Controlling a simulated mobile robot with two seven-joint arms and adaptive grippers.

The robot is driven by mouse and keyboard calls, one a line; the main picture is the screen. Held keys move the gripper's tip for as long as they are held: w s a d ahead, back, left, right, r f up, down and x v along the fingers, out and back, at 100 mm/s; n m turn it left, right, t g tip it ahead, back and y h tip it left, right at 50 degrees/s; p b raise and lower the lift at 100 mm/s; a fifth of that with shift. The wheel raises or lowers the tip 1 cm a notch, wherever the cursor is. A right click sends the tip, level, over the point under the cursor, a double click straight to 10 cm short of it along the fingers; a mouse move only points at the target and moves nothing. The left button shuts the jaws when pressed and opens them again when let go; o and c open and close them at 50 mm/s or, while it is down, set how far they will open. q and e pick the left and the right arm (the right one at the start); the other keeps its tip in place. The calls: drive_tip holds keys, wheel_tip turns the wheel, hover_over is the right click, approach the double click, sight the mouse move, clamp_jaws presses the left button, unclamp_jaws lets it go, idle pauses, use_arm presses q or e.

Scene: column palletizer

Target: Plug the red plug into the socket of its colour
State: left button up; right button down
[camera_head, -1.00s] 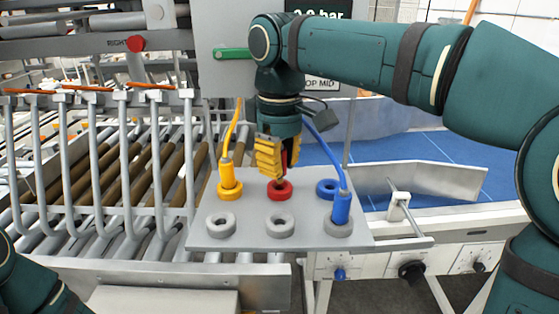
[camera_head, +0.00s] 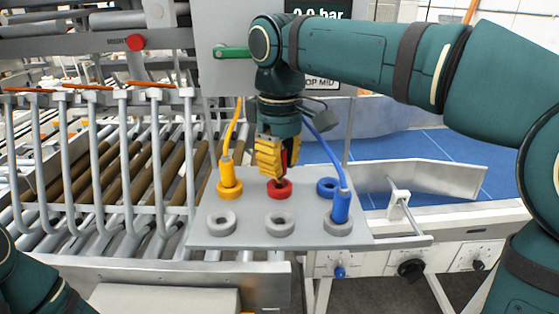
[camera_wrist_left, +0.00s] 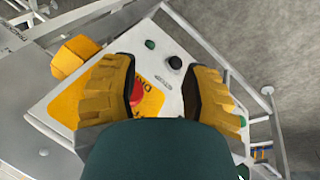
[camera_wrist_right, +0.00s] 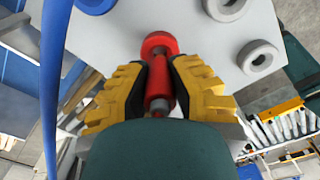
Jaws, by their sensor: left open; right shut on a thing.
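In the head view, the red socket (camera_head: 279,190) is the middle ring of the back row on a grey panel (camera_head: 300,180). My right gripper (camera_head: 275,172) points down just above it, shut on the red plug (camera_head: 288,158), which is mostly hidden by the yellow fingers. In the right wrist view, the red plug (camera_wrist_right: 159,85) lies between the fingertips, its far end at the red socket (camera_wrist_right: 158,42). I cannot tell how deep it sits. My left gripper (camera_wrist_left: 160,80) is open and empty above a control box with a red button (camera_wrist_left: 138,93).
A yellow plug (camera_head: 226,173) stands in the yellow socket at left. A blue plug (camera_head: 341,205) stands in the front right grey socket, and the blue socket (camera_head: 327,187) is empty. Two front grey sockets (camera_head: 280,224) are empty. A blue cable (camera_wrist_right: 51,80) runs beside my right gripper.

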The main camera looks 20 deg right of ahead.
drive_tip(key=shift+f+b, duration=0.55)
drive_tip(key=shift+f, duration=0.5)
idle(1.4)
drive_tip(key=c, duration=0.9)
unclamp_jaws()
drive_tip(key=shift+r, duration=0.1)
wheel_tip(320, 180, up, 12)
drive_tip(key=shift+f, duration=0.25)
drive_tip(key=shift+r, duration=0.15)
